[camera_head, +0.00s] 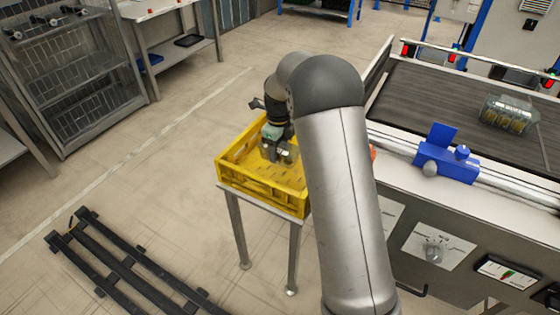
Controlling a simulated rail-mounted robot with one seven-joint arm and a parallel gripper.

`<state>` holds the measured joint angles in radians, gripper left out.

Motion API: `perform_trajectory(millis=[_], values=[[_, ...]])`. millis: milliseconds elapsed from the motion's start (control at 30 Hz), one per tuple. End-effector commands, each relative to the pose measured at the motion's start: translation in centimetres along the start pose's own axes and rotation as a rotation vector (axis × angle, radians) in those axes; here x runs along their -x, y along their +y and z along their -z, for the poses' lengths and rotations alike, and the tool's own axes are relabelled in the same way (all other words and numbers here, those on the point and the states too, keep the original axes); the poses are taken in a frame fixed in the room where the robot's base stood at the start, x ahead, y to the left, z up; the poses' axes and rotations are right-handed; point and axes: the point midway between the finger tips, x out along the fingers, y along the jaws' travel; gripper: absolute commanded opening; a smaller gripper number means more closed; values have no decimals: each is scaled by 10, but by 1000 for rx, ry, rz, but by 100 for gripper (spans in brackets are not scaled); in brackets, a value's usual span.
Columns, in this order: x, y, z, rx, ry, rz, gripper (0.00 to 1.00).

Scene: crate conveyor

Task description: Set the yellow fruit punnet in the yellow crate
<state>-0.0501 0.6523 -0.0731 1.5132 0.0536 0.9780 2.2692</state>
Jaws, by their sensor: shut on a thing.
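The yellow crate (262,188) stands on a small metal-legged table left of the conveyor. My gripper (275,147) reaches down into the crate and is shut on a clear punnet (289,155). The punnet is low within the crate walls; I cannot tell if it touches the floor. My gripper and arm hide part of the punnet and the crate's right side. The held punnet's contents are too small to tell. Another clear punnet with yellow contents (508,116) lies on the conveyor at the right.
The dark conveyor belt (430,95) runs along the right, with a blue fixture (446,158) on its near edge. A metal rack cage (70,70) stands at the upper left. A black slatted frame (120,262) lies on the floor. Open floor lies left of the crate.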

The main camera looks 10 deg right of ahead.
Motion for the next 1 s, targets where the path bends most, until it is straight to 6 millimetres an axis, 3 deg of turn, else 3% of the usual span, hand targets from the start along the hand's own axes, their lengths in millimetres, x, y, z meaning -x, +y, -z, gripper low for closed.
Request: perform_trajectory(millis=[300, 700, 733, 800, 1000], values=[[-46, 0, 0, 2, 1, -1, 31], [-52, 0, 0, 2, 0, 0, 31], [-52, 0, 0, 2, 0, 0, 56], [-51, 0, 0, 2, 0, 0, 76], [-51, 0, 0, 2, 0, 0, 76]])
